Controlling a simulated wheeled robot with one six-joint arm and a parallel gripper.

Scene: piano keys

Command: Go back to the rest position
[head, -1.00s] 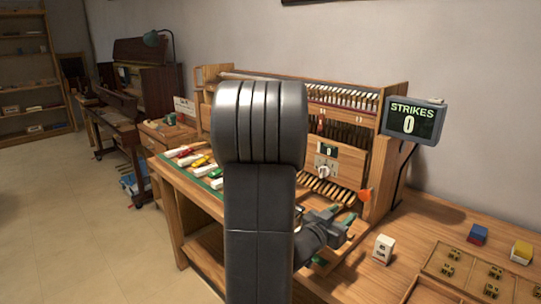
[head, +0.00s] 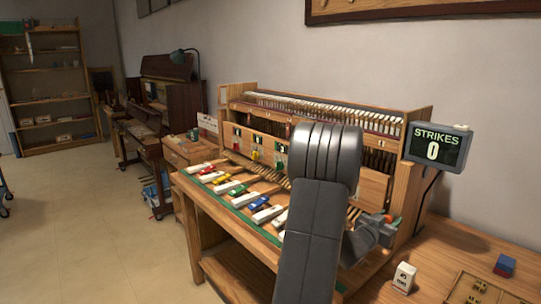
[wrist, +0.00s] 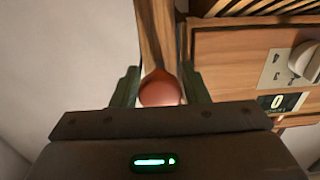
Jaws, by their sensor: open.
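My gripper (head: 378,224) is at the right end of the piano action, low by its side post, with my arm in front of it. In the wrist view my gripper (wrist: 160,78) has its two dark green fingers apart. A round orange-red knob (wrist: 162,90) on a wooden piece shows between them in the picture. I cannot tell whether the fingers touch it. A bit of orange (head: 394,218) shows at the gripper in the head view. Nothing is clearly held.
The wooden keyboard bench (head: 186,205) carries several white keys with coloured pieces (head: 238,190). A STRIKES sign (head: 437,147) reading 0 stands at the right. A white block (head: 404,277), a blue and red block (head: 505,265) and a compartment tray (head: 465,290) are at lower right.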

